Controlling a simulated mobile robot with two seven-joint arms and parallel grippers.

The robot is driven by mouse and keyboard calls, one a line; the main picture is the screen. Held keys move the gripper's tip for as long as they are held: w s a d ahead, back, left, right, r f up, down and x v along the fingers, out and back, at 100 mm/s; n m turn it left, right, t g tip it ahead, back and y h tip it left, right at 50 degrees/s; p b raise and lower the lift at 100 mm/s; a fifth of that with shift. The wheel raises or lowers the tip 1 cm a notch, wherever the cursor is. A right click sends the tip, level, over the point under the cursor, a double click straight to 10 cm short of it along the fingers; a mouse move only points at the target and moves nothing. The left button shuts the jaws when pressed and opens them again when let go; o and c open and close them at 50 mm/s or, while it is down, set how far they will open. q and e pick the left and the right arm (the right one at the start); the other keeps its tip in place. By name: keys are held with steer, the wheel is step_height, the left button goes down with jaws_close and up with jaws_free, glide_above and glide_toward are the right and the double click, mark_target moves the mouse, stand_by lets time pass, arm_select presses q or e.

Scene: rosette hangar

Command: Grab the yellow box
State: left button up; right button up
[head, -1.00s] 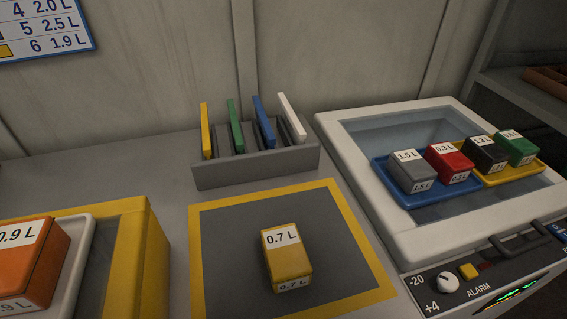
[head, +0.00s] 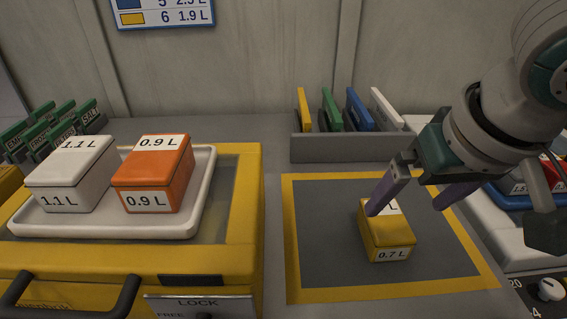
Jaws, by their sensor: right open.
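The yellow box (head: 387,238) has white labels reading 0.7 L and sits on the grey mat with a yellow border (head: 323,265). My right gripper (head: 415,203) comes in from the right with its two purple fingers apart. One finger overlaps the top left of the box in the picture and hides part of its upper label. The other finger is to the right of the box. I cannot tell whether either finger touches it. My left gripper is not in view.
A white tray (head: 110,228) with a white box (head: 75,175) and an orange box (head: 153,174) stands on a yellow-framed unit (head: 246,205) at left. A grey rack (head: 345,149) with coloured plates stands behind the mat. My right arm partly hides the white-rimmed unit (head: 510,243) at right.

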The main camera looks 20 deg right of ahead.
mark_target(388, 219)
steer(key=shift+w+d+f, duration=0.2)
steer(key=shift+w+d, duration=0.1)
steer(key=shift+w, duration=0.15)
steer(key=b+x, duration=0.1)
steer(key=x, duration=0.3)
steer(key=shift+d, duration=0.15)
steer(key=b+x, duration=0.1)
steer(key=x, duration=0.4)
steer(key=shift+w, duration=0.15)
steer(key=shift+f, duration=0.1)
steer(key=shift+f, duration=0.25)
steer(key=shift+c, duration=0.2)
steer(key=c, duration=1.4)
steer(key=shift+r, duration=0.1)
